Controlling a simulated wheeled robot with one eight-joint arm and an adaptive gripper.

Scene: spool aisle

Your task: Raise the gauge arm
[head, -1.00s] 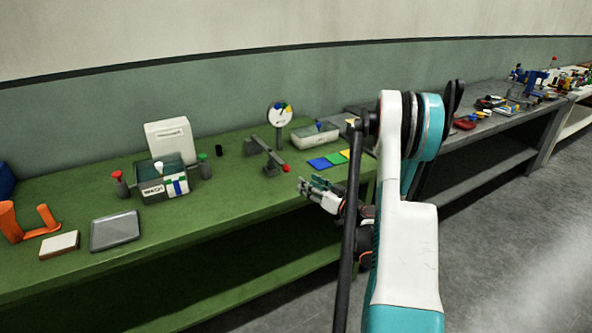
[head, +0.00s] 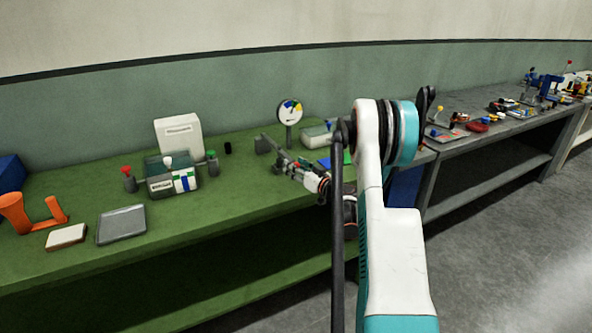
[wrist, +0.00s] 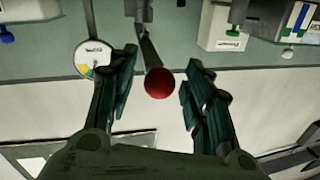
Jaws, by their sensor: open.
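The gauge arm (wrist: 150,54) is a grey bar with a red ball (wrist: 159,84) at its near end. In the wrist view the ball sits between the two open fingers of my gripper (wrist: 160,72), with a gap visible on each side. In the head view my gripper (head: 283,163) is over the green bench at the arm, and it hides most of the bar. A grey post (head: 262,144) of the arm shows behind it. The round dial (head: 291,110) with coloured sectors stands behind; it also shows in the wrist view (wrist: 93,57).
On the green bench (head: 240,190), to the left, are a labelled box (head: 171,180) between red and green knobs, a white box (head: 180,137), a grey tray (head: 121,225) and an orange holder (head: 16,212). A grey case (head: 317,134) stands right of the dial.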

